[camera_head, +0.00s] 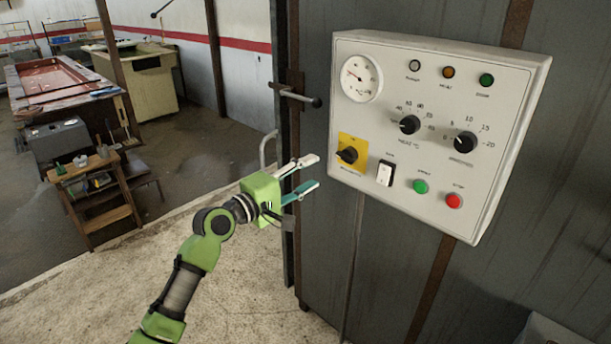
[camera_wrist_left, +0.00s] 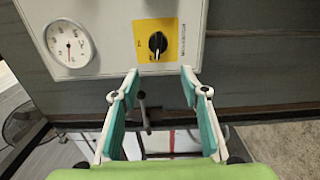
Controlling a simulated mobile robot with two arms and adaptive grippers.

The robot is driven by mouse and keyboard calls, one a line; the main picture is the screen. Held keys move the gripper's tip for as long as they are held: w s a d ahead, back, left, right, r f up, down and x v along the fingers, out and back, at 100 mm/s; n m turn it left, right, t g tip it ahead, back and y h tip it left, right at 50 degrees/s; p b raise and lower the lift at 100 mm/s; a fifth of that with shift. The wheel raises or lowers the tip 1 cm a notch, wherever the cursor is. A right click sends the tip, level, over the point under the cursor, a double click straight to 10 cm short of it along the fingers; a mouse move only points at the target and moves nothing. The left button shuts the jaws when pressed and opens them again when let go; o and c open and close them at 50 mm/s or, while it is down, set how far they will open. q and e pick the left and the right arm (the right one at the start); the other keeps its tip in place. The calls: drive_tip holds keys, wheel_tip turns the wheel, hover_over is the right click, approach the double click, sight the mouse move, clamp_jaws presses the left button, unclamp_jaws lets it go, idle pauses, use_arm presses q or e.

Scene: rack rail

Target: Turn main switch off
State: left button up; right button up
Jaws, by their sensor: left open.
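The main switch (camera_head: 347,155) is a black rotary knob on a yellow plate (camera_head: 352,143), low on the left side of a white control panel (camera_head: 400,195). In the left wrist view the main switch (camera_wrist_left: 158,43) is ahead of the fingers, with its white pointer line roughly along the picture's vertical. My left gripper (camera_head: 310,173) is open and empty, left of the panel and a little below the switch. In the left wrist view its fingers (camera_wrist_left: 158,82) stand apart, with the knob beyond the gap between their tips and not touched. My right gripper is in neither view.
The panel also carries a dial gauge (camera_head: 361,79), two black knobs, a white rocker switch (camera_head: 385,173), a green button (camera_head: 420,187), a red button (camera_head: 454,201) and several lamps. A door handle bar (camera_head: 300,97) sticks out left of the panel. Floor (camera_head: 110,290) is clear at lower left.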

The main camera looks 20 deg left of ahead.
sight(343, 158)
use_arm(q)
drive_tip(key=shift+s, duration=0.25)
drive_tip(key=o, duration=0.4)
drive_tip(key=w+d+m, duration=0.1)
drive_tip(key=w+m, duration=0.2)
drive_tip(key=m, duration=0.3)
drive_tip(key=w+d+m+p, duration=0.1)
drive_tip(key=w+d+m, duration=0.1)
drive_tip(key=m, duration=0.5)
drive_tip(key=w+d+m+p, duration=0.1)
drive_tip(key=w+d+m, duration=0.1)
drive_tip(key=w+m, duration=0.2)
drive_tip(key=shift+w+r+m, duration=0.15)
drive_tip(key=shift+w+m, duration=0.05)
drive_tip(key=shift+m, duration=0.55)
drive_tip(key=shift+w+r+m, duration=0.1)
drive_tip(key=shift+w+m, duration=0.1)
drive_tip(key=shift+m, duration=0.55)
drive_tip(key=shift+x, duration=0.8)
